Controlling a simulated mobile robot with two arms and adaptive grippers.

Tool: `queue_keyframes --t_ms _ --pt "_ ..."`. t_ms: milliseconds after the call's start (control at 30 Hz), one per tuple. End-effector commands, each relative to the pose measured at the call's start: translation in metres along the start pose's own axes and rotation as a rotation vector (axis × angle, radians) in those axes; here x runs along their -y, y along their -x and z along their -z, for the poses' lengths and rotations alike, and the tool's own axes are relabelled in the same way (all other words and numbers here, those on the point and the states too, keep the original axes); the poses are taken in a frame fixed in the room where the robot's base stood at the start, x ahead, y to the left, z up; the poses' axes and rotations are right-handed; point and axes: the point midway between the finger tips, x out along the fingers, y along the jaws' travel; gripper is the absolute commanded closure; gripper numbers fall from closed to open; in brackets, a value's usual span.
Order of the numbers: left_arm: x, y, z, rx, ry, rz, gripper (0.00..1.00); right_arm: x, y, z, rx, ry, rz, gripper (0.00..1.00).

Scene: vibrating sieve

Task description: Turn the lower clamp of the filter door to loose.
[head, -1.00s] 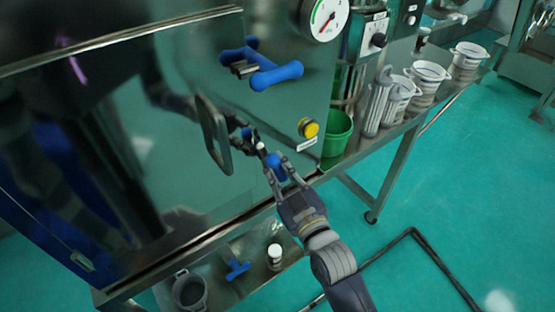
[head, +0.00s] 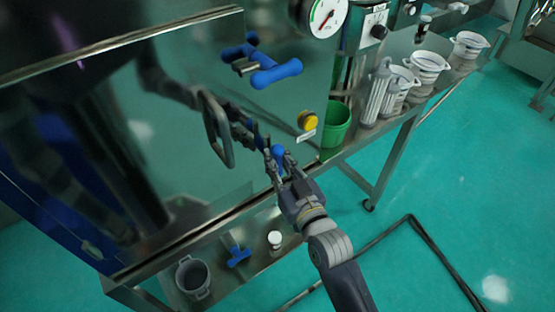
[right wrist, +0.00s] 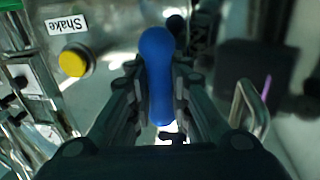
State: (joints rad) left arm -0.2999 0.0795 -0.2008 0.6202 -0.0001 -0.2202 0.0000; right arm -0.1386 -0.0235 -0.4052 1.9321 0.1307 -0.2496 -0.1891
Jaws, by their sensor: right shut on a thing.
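The lower clamp's blue handle (head: 279,153) is at the lower part of the steel filter door (head: 165,130), below the yellow button. My right gripper (head: 279,162) is shut on this handle. In the right wrist view the blue handle (right wrist: 157,75) stands upright between the two dark fingers (right wrist: 158,98), with its rounded end free above them. The fingers hide part of the clamp's base. The upper clamp (head: 262,62), also with blue handles, is higher on the door and apart from the gripper. My left gripper is not in view.
A grey door handle (head: 216,130) is just left of my right gripper. A yellow button (head: 307,120) is close above right, labelled "Shake" in the wrist view. A green bucket (head: 336,128) and white containers (head: 428,66) stand right. A pressure gauge (head: 325,15) is above.

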Motion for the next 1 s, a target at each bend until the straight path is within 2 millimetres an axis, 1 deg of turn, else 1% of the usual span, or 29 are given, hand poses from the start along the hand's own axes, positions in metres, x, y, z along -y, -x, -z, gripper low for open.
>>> queue_keyframes --t_ms 133,167,200,233,467,567,667,767,1000 --pt "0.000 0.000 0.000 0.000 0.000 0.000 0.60 0.001 0.000 -0.002 0.005 -0.006 0.001 1.00" --pt "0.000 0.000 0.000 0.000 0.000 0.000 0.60 0.001 0.000 -0.002 0.005 -0.007 0.001 0.78" --pt "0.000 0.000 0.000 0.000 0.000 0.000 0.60 0.001 0.000 -0.002 0.005 -0.006 0.001 0.68" --pt "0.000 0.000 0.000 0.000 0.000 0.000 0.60 0.001 0.000 -0.002 0.005 -0.006 0.001 0.62" --pt "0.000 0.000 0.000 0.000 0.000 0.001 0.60 0.000 0.000 -0.001 0.002 -0.003 0.001 0.61" --pt "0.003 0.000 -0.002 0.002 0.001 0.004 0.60 0.000 0.001 -0.001 0.001 -0.002 0.001 0.61" --pt "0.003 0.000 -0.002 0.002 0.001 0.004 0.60 0.000 0.006 -0.001 0.002 -0.002 0.000 0.61" --pt "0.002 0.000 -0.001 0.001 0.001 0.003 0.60 0.000 0.019 -0.002 0.003 -0.001 0.000 0.61" --pt "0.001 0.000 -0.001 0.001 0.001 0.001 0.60 0.001 0.069 -0.002 0.006 -0.001 0.002 0.61"
